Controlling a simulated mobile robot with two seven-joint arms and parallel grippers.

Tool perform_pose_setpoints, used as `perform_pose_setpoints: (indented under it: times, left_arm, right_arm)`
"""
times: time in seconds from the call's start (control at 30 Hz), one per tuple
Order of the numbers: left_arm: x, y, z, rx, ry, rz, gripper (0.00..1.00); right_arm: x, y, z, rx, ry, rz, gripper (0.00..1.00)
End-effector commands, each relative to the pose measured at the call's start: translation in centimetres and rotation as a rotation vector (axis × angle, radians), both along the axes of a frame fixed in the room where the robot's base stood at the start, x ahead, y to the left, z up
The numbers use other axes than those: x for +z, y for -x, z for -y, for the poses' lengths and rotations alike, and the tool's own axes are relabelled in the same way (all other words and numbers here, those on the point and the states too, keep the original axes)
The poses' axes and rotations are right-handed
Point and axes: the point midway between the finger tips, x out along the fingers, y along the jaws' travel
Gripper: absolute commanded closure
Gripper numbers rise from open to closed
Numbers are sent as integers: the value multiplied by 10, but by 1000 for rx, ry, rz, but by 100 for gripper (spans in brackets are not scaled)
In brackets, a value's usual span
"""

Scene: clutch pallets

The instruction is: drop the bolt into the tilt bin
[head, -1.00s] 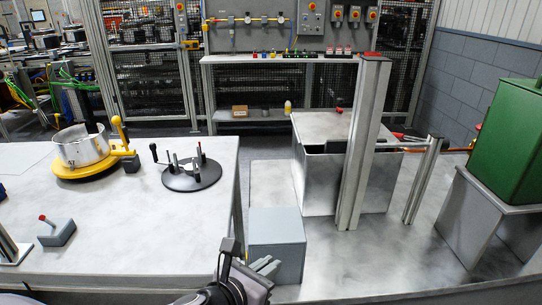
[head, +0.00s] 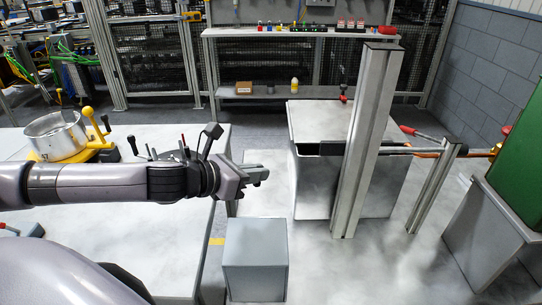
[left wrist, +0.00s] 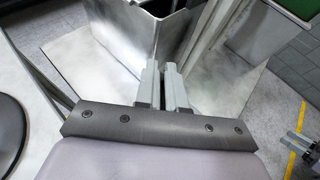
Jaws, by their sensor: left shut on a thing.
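My left gripper (head: 256,174) reaches in from the left, past the table's right edge, with its fingers pointing right toward the metal tilt bin (head: 312,190). It is left of the bin and apart from it. In the left wrist view the fingers (left wrist: 166,88) are closed together, with the bin's sheet walls (left wrist: 182,38) just beyond them. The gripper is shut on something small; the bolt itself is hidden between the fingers. Grey pieces at the right edge of the left wrist view (left wrist: 300,145) look like my right gripper, too small to read.
A metal post (head: 362,150) stands in front of the bin, with a horizontal bar (head: 400,151) running right. A grey box (head: 255,260) stands below my gripper. The table (head: 170,250) carries a yellow-based pot (head: 55,138). A green container (head: 518,180) is at right.

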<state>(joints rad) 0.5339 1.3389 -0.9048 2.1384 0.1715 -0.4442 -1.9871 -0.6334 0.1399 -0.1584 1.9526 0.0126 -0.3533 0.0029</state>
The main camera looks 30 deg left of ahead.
Motion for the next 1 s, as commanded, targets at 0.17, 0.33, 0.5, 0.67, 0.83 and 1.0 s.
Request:
perform_pose_setpoints:
  times: [0.17,0.33,0.5,0.67,0.83,1.0]
  left_arm:
    - [-2,0,0,0,-1,-1,100]
    - [-15,0,0,0,0,-2,100]
    - [-34,1,0,1,1,-3,100]
    - [-52,0,0,-1,-1,2,100]
    - [-59,0,0,0,-1,0,100]
    - [-61,0,0,0,-2,2,100]
  right_arm:
    - [-4,7,0,0,0,-15,57]
    - [-7,10,0,1,1,-24,57]
    - [-7,10,0,1,1,-24,57]
    - [-19,9,0,1,0,-21,57]
    - [-30,10,0,1,1,-25,57]
    - [-32,9,0,1,1,-23,57]
